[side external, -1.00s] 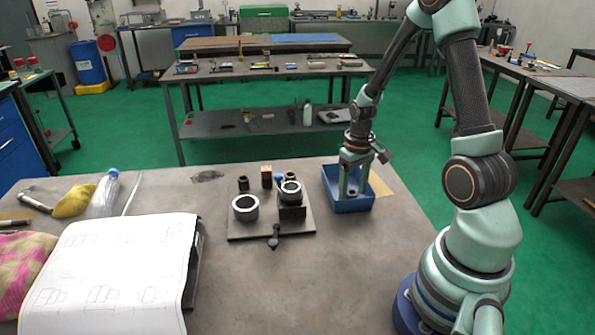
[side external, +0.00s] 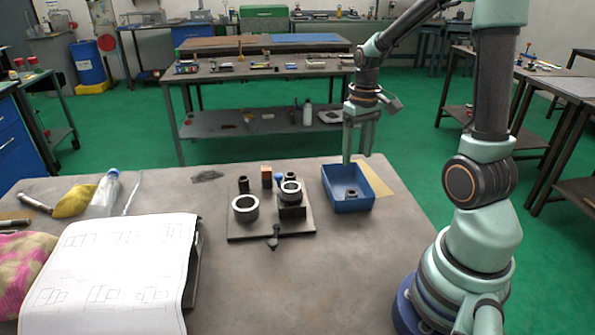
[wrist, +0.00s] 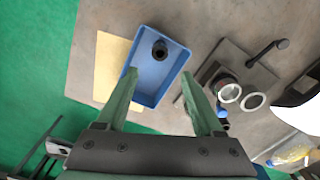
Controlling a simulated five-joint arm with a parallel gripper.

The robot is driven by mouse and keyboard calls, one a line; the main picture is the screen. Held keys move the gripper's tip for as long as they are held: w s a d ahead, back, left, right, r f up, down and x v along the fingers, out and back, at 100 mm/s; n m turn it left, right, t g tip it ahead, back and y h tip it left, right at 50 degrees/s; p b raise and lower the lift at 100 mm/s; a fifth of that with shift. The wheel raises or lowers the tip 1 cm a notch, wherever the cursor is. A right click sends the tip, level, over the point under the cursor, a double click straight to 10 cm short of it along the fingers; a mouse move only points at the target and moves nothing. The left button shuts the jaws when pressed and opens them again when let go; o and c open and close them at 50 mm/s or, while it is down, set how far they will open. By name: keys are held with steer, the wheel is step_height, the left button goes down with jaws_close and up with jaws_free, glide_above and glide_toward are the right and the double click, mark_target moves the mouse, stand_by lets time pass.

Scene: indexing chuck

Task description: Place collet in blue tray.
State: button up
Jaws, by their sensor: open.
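The small dark collet (side external: 351,194) sits inside the blue tray (side external: 349,208), on its floor. In the wrist view the collet (wrist: 160,49) shows as a dark round piece with a hole, near one end of the tray (wrist: 150,88). My gripper (side external: 357,158) is open and empty, raised above the back of the tray and apart from the collet. Its two spread fingers (wrist: 159,78) also show in the wrist view, with nothing between them.
A fixture plate (side external: 247,234) left of the tray carries a large metal ring (side external: 245,208), a chuck with a ring (side external: 291,190) and a dark handle (side external: 274,239). A drawing sheet (side external: 110,270), a bottle (side external: 104,195) and a yellow cloth (side external: 75,201) lie further left. The front-middle tabletop is clear.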

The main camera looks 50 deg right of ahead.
steer(key=a+r+n+t, duration=0.2)
steer(key=a+r, duration=0.3)
steer(key=a, duration=0.4)
steer(key=s+a+r+n+t, duration=0.1)
steer(key=a+r+n+t, duration=0.1)
steer(key=a+r, duration=0.4)
steer(key=a+t, duration=0.1)
steer(key=a, duration=0.3)
steer(key=shift+t, duration=0.3)
